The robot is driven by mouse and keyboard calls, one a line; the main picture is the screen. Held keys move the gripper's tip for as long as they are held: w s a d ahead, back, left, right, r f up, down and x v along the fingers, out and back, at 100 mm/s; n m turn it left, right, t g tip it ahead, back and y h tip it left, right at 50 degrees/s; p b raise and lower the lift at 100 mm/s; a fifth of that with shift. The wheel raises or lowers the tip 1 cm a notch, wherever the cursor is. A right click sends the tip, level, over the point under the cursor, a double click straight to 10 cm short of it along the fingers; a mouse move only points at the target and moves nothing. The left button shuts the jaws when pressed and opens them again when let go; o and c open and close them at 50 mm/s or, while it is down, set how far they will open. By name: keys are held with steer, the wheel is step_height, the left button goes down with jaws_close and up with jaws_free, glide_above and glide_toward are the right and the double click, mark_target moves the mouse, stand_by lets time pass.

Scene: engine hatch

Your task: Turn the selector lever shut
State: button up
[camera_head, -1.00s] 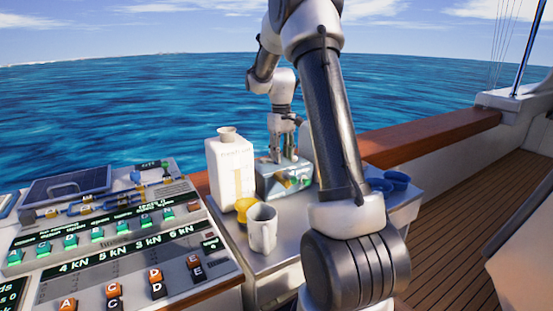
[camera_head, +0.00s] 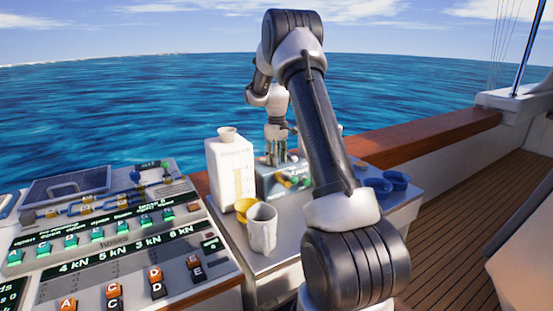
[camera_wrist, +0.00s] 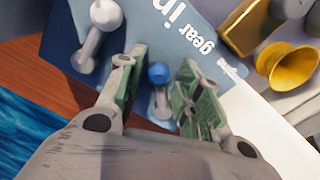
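In the wrist view a small lever with a blue ball knob (camera_wrist: 158,73) and a grey stem stands on the blue-grey box (camera_wrist: 205,15) printed "gear in". It may be the selector lever; no label names it. My gripper (camera_wrist: 160,72) is open, its green-padded fingers on either side of this lever, with gaps showing. A second lever with a grey ball knob (camera_wrist: 105,14) stands left of the fingers. In the head view my gripper (camera_head: 277,158) points down at the box (camera_head: 263,182); the lever cannot be made out there.
A white container (camera_head: 230,172), a yellow cup (camera_head: 243,205) and a pale mug (camera_head: 262,228) stand left and in front of the box. Blue cups (camera_head: 385,185) stand to its right. A button console (camera_head: 110,240) fills the left. A wooden rail (camera_head: 430,135) runs behind.

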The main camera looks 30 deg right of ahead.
mark_target(270, 168)
steer(key=shift+c, duration=0.2)
steer(key=c, duration=0.7)
steer(key=m, duration=0.1)
steer(key=a+m, duration=0.1)
steer(key=m, duration=0.1)
steer(key=s+m, duration=0.1)
steer(key=shift+a, duration=0.35)
steer(key=shift+s+a+m, duration=0.1)
steer(key=shift+a+m, duration=0.4)
steer(key=shift+m, duration=0.7)
steer(key=shift+a+m, duration=0.45)
steer(key=shift+m, duration=0.75)
steer(key=o, duration=0.7)
